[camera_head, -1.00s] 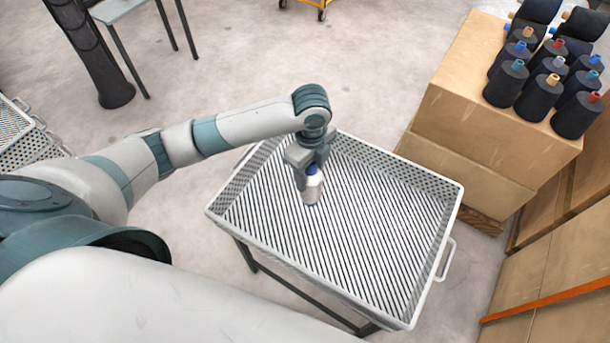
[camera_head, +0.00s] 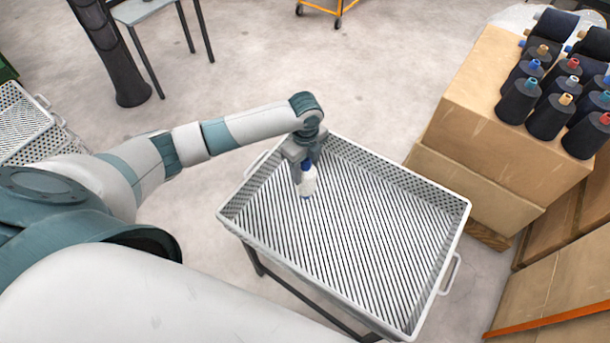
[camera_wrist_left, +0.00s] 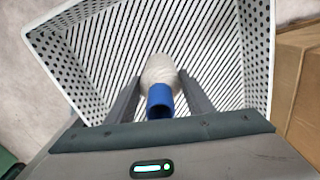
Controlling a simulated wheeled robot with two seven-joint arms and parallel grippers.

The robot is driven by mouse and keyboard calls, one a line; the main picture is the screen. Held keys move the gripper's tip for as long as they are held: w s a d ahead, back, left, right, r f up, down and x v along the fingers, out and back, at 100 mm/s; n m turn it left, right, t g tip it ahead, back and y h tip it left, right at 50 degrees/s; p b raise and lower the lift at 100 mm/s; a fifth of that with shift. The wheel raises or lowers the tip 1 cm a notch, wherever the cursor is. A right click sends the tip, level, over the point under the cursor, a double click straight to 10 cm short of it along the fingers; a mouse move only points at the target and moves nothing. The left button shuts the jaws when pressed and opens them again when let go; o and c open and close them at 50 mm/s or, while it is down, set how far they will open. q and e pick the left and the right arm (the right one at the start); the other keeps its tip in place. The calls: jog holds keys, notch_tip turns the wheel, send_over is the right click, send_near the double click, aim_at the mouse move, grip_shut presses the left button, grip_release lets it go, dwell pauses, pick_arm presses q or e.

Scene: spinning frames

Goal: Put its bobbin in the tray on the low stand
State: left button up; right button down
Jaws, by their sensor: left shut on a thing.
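A white bobbin with a blue core end (camera_head: 307,182) hangs in my left gripper (camera_head: 303,168), whose jaws are shut on it. In the left wrist view the bobbin (camera_wrist_left: 158,74) sits between the two fingers, with its blue tube end towards the camera. A white perforated tray (camera_head: 400,310) with a slatted floor stands on a low dark-legged stand (camera_head: 262,272). The gripper and bobbin are over the tray's far left part. I cannot tell whether the bobbin touches the tray floor. The rest of the tray is empty. My right gripper is not in view.
Cardboard boxes (camera_head: 500,110) stand to the right of the tray, with several dark yarn cones (camera_head: 548,118) on top. Another perforated crate (camera_head: 28,125) is at the far left. A small grey table (camera_head: 140,10) stands at the back.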

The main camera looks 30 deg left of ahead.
pick_arm(q)
notch_tip(320, 180, down, 3)
jog(key=shift+r+p, duration=0.2)
jog(key=shift+p, duration=0.35)
jog(key=shift+f, duration=0.7)
jog(key=o, duration=1.6)
notch_tip(320, 180, up, 12)
jog(key=shift+r+b, duration=0.15)
jog(key=shift+b, duration=0.95)
